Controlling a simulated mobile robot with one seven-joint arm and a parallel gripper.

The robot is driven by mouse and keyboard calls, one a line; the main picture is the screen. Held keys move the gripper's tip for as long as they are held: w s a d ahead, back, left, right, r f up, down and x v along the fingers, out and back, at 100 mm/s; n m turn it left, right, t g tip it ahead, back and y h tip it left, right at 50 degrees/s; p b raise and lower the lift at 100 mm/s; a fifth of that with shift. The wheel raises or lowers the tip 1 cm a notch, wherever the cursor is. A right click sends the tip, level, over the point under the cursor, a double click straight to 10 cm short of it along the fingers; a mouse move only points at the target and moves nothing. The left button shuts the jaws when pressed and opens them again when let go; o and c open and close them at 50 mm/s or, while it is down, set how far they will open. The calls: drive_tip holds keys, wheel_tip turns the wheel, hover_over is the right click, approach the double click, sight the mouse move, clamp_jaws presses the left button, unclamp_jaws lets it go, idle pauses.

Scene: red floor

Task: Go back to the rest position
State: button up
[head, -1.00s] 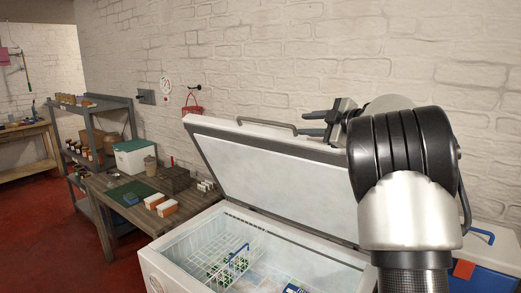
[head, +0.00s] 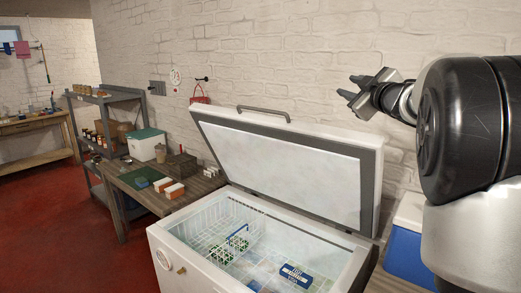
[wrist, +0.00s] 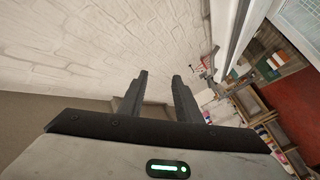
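My gripper (head: 354,89) is raised in front of the brick wall, above and to the right of the open freezer lid (head: 285,160), and clear of it. In the wrist view my gripper (wrist: 160,85) shows two dark fingers apart with nothing between them. My arm fills the right side of the head view. The chest freezer (head: 205,277) stands open below, with a wire basket (head: 212,225) and some packages inside, one of them blue (head: 295,276).
A wooden table (head: 150,197) with orange-and-white boxes (head: 174,191) and a green-lidded white box (head: 147,143) stands left of the freezer. A grey shelf (head: 112,100) is behind it. A blue cooler (head: 405,255) is at right. Red floor (head: 50,235) is clear at left.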

drive_tip(key=s+d+f+m+g+h, duration=0.1)
drive_tip(key=s+d+m+h, duration=0.1)
drive_tip(key=s+m+h, duration=0.3)
drive_tip(key=s+d+f+m+g+h, duration=0.15)
drive_tip(key=s+m, duration=0.25)
drive_tip(key=s, duration=0.4)
drive_tip(key=s+a+f+g+y, duration=0.1)
drive_tip(key=s+a+f+g, duration=0.2)
drive_tip(key=s+f, duration=0.4)
drive_tip(key=s+a+f+m+g+y, duration=0.1)
drive_tip(key=s+a+f+g, duration=0.2)
drive_tip(key=s, duration=1.1)
drive_tip(key=s+a+f+m+g+y, duration=0.1)
drive_tip(key=s+a+f+g, duration=0.3)
drive_tip(key=s+a+f, duration=0.4)
wheel_tip(320, 180, down, 5)
drive_tip(key=shift+s+a+f, duration=0.15)
drive_tip(key=shift+s+f, duration=0.05)
drive_tip(key=shift+s, duration=0.95)
